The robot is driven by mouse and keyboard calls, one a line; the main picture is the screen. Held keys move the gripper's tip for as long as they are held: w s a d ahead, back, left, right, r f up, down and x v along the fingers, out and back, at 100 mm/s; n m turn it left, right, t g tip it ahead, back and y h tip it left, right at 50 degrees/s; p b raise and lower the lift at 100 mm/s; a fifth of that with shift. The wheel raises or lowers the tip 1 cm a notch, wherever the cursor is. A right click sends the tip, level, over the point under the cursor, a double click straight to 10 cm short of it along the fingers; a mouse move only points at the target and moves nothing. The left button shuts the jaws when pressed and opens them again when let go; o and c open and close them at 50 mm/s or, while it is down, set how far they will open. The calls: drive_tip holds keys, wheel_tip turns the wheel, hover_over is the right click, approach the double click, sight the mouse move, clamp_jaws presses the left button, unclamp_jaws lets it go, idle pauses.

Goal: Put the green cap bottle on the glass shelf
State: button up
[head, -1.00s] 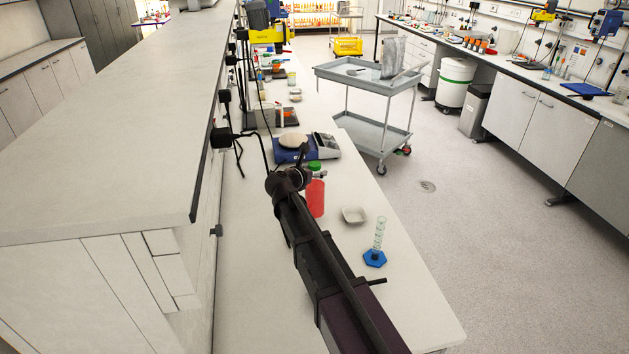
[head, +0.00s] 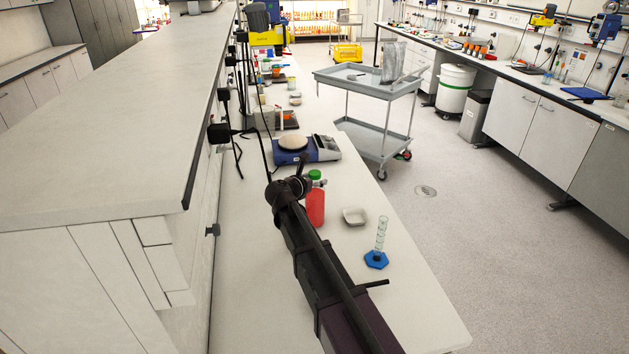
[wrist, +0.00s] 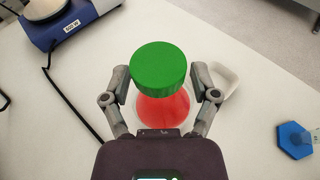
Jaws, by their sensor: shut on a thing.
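The bottle has a green cap (wrist: 160,68) and a red body (wrist: 165,108). In the head view its red body (head: 316,207) shows beyond my arm, over the near bench, with the cap (head: 315,174) on top. My gripper (wrist: 161,82) has one finger on each side of the bottle below the cap and is shut on it. In the head view my gripper (head: 298,186) partly covers the bottle. I cannot tell whether its base touches the bench. A lit shelf (head: 312,20) with orange items is far back; I cannot tell whether it is glass.
A white dish (head: 355,217) and a measuring cylinder on a blue base (head: 376,260) stand right of the bottle. A blue stirrer with a round plate (head: 310,149) is behind it. A raised ledge (head: 110,130) runs along the left. A grey trolley (head: 365,80) stands beyond the bench.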

drive_tip(key=shift+f, duration=0.15)
drive_tip(key=o, duration=1.2)
drive_tip(key=shift+r, duration=0.2)
drive_tip(key=p+v, duration=0.3)
drive_tip(key=v, duration=0.9)
drive_tip(key=shift+p, duration=0.3)
drive_tip(key=shift+d, duration=0.1)
